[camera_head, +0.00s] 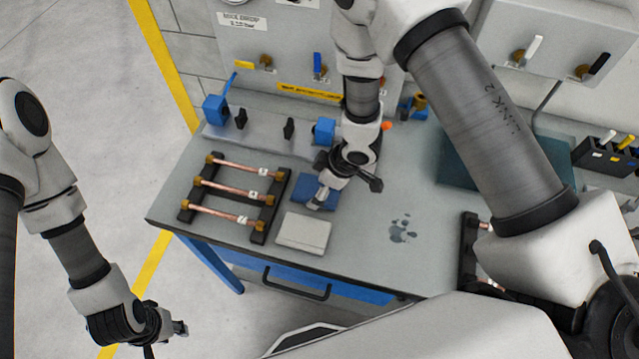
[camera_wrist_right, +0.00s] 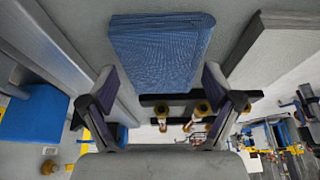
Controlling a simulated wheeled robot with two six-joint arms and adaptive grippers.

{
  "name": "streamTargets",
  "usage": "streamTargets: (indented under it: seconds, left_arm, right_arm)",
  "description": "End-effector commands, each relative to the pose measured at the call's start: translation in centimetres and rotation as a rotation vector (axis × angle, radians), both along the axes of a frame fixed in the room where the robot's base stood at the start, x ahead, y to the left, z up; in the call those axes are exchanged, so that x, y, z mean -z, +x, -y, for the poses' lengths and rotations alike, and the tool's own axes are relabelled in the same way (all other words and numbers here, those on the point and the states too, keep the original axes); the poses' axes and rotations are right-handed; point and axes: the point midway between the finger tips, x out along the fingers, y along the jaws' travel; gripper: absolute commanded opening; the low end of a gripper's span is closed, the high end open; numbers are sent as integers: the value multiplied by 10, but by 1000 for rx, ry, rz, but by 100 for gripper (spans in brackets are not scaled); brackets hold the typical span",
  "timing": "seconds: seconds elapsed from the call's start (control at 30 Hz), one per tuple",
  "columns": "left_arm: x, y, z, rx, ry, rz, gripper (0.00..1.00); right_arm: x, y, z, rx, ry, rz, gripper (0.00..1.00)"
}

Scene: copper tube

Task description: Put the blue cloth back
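The blue cloth (camera_head: 303,190) is a folded block lying on the workbench, behind a folded grey-white cloth (camera_head: 303,233). My right gripper (camera_head: 345,188) is above the blue cloth and hides part of it. In the right wrist view, the blue cloth (camera_wrist_right: 160,48) shows ahead of my right gripper (camera_wrist_right: 160,78). The two fingers are spread wide, with nothing visibly held. Whether they touch the cloth is unclear. My left gripper (camera_head: 178,328) hangs low at the left, away from the bench; its fingers are too small to read.
A black rack (camera_head: 258,222) with several copper tubes stands left of the cloths. A dark teal mat (camera_head: 458,150) lies to the right, and a wet patch (camera_head: 402,230) marks the bare bench middle.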

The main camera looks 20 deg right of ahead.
Motion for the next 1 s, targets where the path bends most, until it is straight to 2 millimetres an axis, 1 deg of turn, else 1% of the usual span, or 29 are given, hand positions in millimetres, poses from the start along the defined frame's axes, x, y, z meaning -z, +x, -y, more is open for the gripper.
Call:
streamTargets:
  seconds: [0.27, 0.37, 0.43, 0.57, 0.7, 0.8, 0.9, 1.0]
  left_arm:
    - [0, 0, 0, 0, 0, 0, 35]
    - [-4, 0, 0, 0, 0, 1, 35]
    - [-1, 0, 0, 0, 0, 1, 35]
    - [3, 0, 0, 0, 0, 0, 35]
    - [2, 0, 0, 0, 0, 0, 35]
    - [0, 0, 0, 0, 0, 0, 35]
    - [-2, 0, 0, 0, 0, 0, 35]
    - [-2, 0, 0, 0, 0, 0, 35]
  right_arm:
    - [-1, 0, 0, 0, 0, 0, 97]
    - [-6, 0, 0, 0, 0, 0, 97]
    - [-11, -1, 3, 3, 0, 1, 97]
    - [-37, -7, 12, 2, 0, 3, 97]
    - [-74, -14, 24, 4, 1, 4, 97]
    - [-96, -19, 31, 3, 1, 3, 97]
    - [-110, -23, 35, 1, 1, 2, 97]
    - [-115, -25, 38, 1, 0, 0, 97]
